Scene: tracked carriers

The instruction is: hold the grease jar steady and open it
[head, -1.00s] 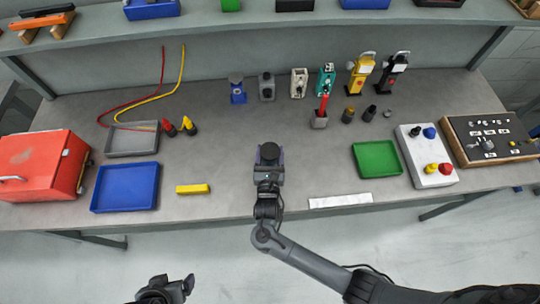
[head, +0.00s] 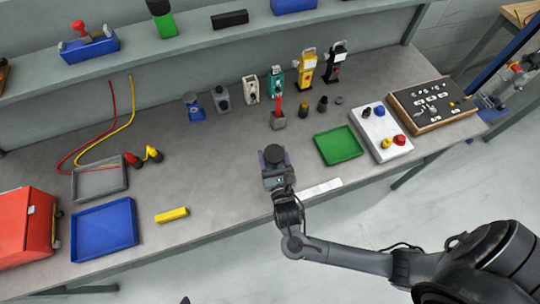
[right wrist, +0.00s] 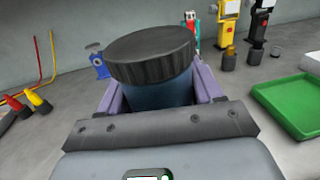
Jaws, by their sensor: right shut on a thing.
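The grease jar (head: 274,153) has a black ribbed lid, and its dark blue-grey body shows in the right wrist view (right wrist: 158,92). It stands upright between the purple-grey fingers of my right gripper (head: 275,160), which is shut on its body with the lid clear above the fingers. The jar is near the front edge of the bench; the gripper hides its bottom, so I cannot tell whether it touches the bench. Only a dark tip of my left gripper (head: 185,300) shows at the bottom edge of the head view, away from the jar.
On the grey bench (head: 215,160), a yellow block (head: 171,215) and a blue tray (head: 104,231) lie to the left. A green tray (head: 338,146) and a white button box (head: 381,137) are to the right. A white strip (head: 321,188) lies along the front edge.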

